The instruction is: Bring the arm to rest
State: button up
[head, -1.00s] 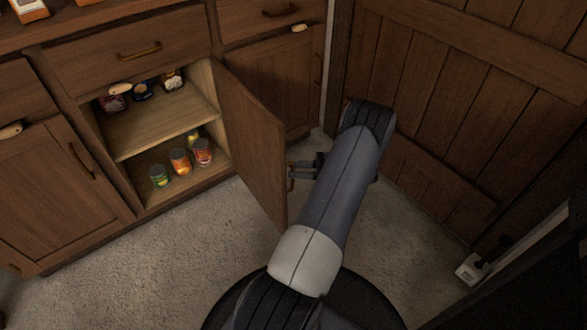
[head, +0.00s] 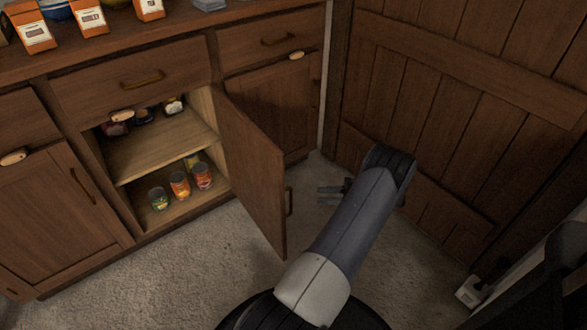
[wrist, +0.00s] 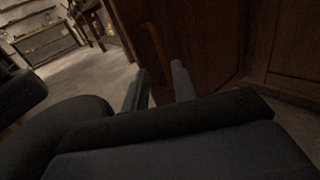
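In the wrist view the fingers of my gripper (wrist: 159,90) are also spread apart and empty. The door's brass handle (head: 289,201) is a little left of the fingertips, and it also shows in the wrist view (wrist: 156,45) beyond them. My arm reaches up and right from the bottom of the head view.
The open cabinet holds several cans (head: 179,186) on its lower shelf and jars (head: 117,124) above. Cartons (head: 90,14) stand on the counter. Carpet (head: 190,265) is clear at lower left.

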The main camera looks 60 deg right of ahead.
jog(key=b, duration=0.2)
send_over(291, 210)
jog(key=d, duration=0.1)
jog(key=shift+w+a, duration=0.15)
jog(key=shift+a, duration=0.05)
